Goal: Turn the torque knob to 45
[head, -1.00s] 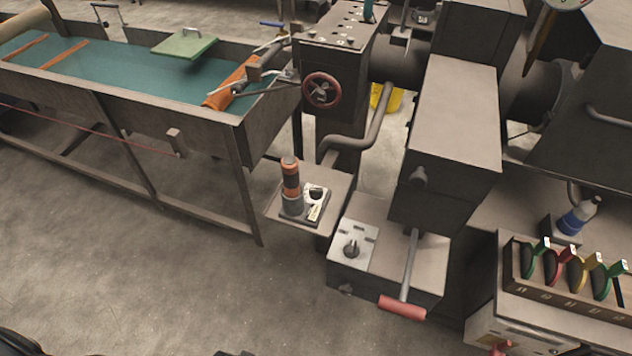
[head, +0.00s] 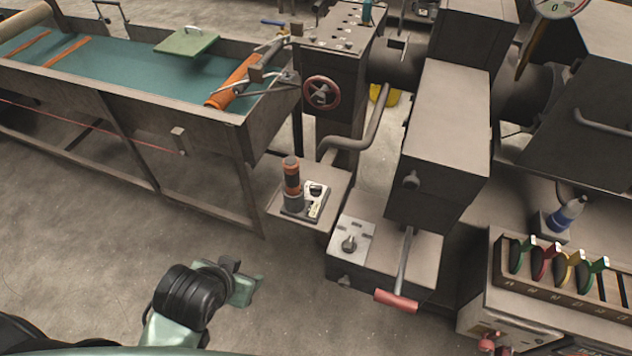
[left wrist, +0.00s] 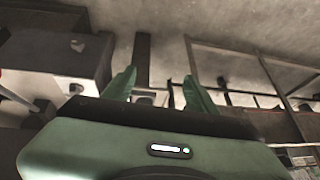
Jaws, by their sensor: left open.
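A small dark knob (head: 349,243) sits on a pale plate on top of the low grey box; its markings are too small to read, so I cannot tell whether it is the torque knob. My left gripper (head: 245,284) is low in front of the machine, left of that box and apart from it, over the floor. In the left wrist view its green fingers (left wrist: 160,88) are spread with nothing held between them. A grey box (left wrist: 50,45) with a round fitting shows at left there. My right gripper is not in view.
A red-handled lever (head: 397,301) sticks out at the box's front. A small shelf (head: 280,206) carries an orange-and-black cylinder (head: 291,178). A red handwheel (head: 321,93) stands above. A rack of coloured handles (head: 560,282) is at right. The floor at front left is clear.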

